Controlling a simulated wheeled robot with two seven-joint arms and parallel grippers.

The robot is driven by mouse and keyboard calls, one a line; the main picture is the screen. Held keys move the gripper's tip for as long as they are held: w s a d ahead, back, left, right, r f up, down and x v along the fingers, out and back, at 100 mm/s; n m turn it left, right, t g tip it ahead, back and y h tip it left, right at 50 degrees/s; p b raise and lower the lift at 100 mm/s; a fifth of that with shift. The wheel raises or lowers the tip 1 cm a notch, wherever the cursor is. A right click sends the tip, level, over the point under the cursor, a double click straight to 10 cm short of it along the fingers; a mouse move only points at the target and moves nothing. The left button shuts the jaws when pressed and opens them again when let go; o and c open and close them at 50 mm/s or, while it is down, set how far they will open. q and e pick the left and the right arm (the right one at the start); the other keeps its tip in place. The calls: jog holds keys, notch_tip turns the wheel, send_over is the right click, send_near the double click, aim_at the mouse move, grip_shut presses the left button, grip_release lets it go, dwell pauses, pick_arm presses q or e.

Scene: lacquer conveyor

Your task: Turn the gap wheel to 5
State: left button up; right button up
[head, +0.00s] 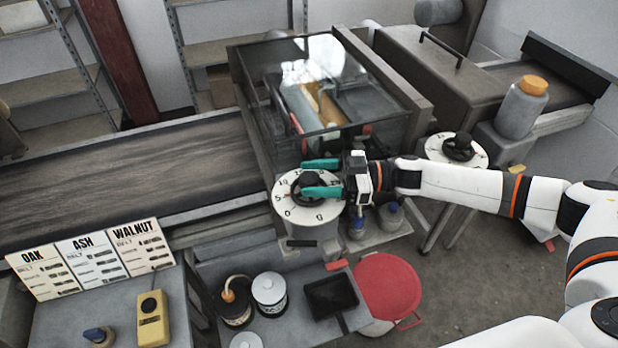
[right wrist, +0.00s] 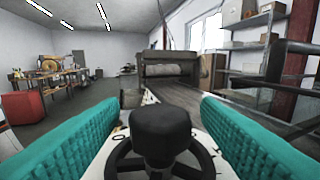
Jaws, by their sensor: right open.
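A black hand wheel with a knob (head: 311,181) sits on a round white dial (head: 296,211) at the front of the glass-topped machine. The wheel's exact setting is too small to read. My right gripper (head: 321,178) comes in from the right, its teal fingers apart over the dial. In the right wrist view, the knob (right wrist: 161,131) stands between the open fingers, with gaps at both sides. My left gripper is not in view.
A second dial with a black wheel (head: 457,148) stands to the right, by an orange-lidded jar (head: 521,107). OAK, ASH and WALNUT cards (head: 92,259) stand lower left. Cans, a black tray (head: 331,295) and a red-lidded bucket (head: 387,286) lie below. The belt (head: 120,175) is empty.

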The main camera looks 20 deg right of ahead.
jog(key=b+v, duration=0.3)
jog(key=v, duration=0.7)
jog(key=shift+d, duration=0.2)
